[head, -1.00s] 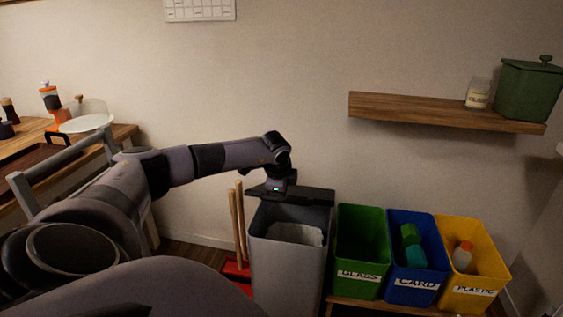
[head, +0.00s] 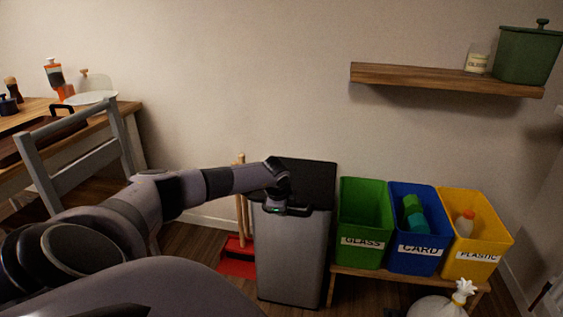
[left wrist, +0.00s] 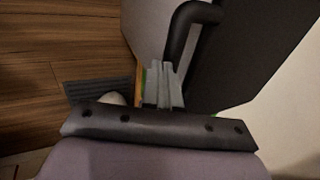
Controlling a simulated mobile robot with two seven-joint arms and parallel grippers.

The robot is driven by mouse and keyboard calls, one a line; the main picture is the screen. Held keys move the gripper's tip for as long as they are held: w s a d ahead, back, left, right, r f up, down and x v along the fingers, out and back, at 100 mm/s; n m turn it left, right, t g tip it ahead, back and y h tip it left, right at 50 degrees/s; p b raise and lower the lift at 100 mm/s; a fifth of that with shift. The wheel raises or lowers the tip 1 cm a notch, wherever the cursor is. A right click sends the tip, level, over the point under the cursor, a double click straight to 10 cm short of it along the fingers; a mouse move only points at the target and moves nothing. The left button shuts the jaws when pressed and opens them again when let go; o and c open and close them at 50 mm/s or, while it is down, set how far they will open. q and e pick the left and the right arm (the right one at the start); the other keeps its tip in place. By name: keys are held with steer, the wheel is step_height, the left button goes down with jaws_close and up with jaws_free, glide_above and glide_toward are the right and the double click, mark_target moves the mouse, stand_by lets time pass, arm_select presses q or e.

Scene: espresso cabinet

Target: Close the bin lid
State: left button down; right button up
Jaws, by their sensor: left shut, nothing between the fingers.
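The grey bin (head: 290,255) stands against the wall in the head view. Its black lid (head: 308,180) lies over the top, and the opening and liner do not show. A small gap under the lid cannot be ruled out. My left gripper (head: 275,208) is at the lid's front left edge, beside the dark handle bar. In the left wrist view, the shut, empty fingers (left wrist: 163,85) are close to the curved black handle (left wrist: 190,30), with the dark lid (left wrist: 240,45) to the right. I cannot tell whether they touch. My right gripper is out of view.
Green (head: 365,215), blue (head: 415,235) and yellow (head: 472,240) sorting bins stand on a low wooden bench to the right. A white tied bag (head: 440,303) is on the floor before them. A red dustpan (head: 237,258) is left of the bin. A chair (head: 75,165) stands at left.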

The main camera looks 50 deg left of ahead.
arm_select(q)
steer(key=shift+s+f, duration=0.15)
steer(key=shift+f, duration=0.4)
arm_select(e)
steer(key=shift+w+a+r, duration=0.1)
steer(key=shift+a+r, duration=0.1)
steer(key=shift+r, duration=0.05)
arm_select(q)
steer(key=shift+s+d+f, duration=0.1)
steer(key=shift+d+f, duration=0.05)
steer(key=p+v, duration=0.2)
steer(key=v, duration=0.5)
steer(key=shift+r, duration=0.5)
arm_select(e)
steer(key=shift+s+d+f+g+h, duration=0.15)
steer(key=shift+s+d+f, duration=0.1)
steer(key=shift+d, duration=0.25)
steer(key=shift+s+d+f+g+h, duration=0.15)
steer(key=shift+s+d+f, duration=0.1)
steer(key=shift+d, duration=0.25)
